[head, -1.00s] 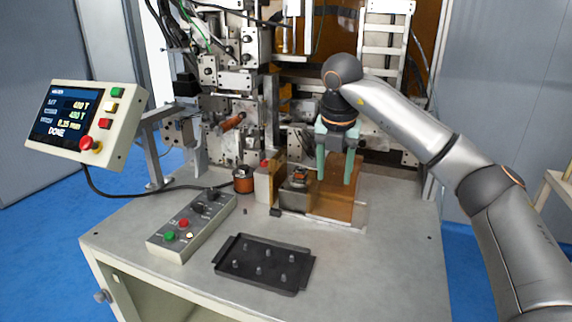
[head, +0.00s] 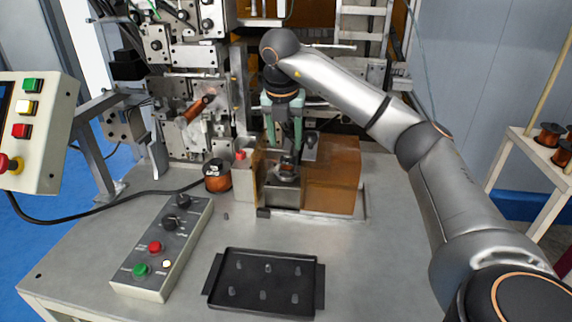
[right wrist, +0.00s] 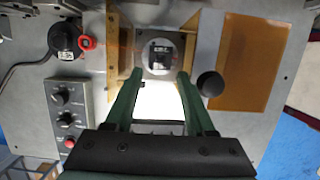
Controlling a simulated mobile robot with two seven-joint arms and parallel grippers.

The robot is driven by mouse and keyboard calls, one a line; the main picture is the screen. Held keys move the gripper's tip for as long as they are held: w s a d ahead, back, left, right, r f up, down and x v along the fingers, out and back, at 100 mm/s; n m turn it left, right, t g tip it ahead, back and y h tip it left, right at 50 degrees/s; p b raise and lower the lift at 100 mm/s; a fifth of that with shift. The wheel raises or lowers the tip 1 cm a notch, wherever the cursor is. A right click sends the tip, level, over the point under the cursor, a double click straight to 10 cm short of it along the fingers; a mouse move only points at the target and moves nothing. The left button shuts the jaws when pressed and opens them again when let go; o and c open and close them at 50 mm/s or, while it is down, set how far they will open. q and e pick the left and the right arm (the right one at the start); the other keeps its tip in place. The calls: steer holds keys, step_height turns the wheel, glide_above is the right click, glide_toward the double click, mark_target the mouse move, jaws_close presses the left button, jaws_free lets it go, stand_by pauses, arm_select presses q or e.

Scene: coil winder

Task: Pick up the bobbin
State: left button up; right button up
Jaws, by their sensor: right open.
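The bobbin (head: 287,172) looks small and dark and sits in a metal fixture between the upright plates on the table. From above, in the right wrist view, it shows as a dark, squarish piece (right wrist: 162,53) on a round grey seat. My right gripper (head: 284,146) points down just above it with its green fingers apart. In the right wrist view the fingertips (right wrist: 160,75) are on either side of the near edge of the seat, with the bobbin ahead of them. Nothing is held. My left gripper is not in view.
A black pegged tray (head: 266,283) and a button box (head: 163,250) lie in front. The winding machine rises behind.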

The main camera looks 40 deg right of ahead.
mark_target(287, 158)
steer(key=shift+p+x, duration=0.5)
steer(key=shift+x, duration=3.05)
steer(key=shift+d, duration=0.1)
jaws_close()
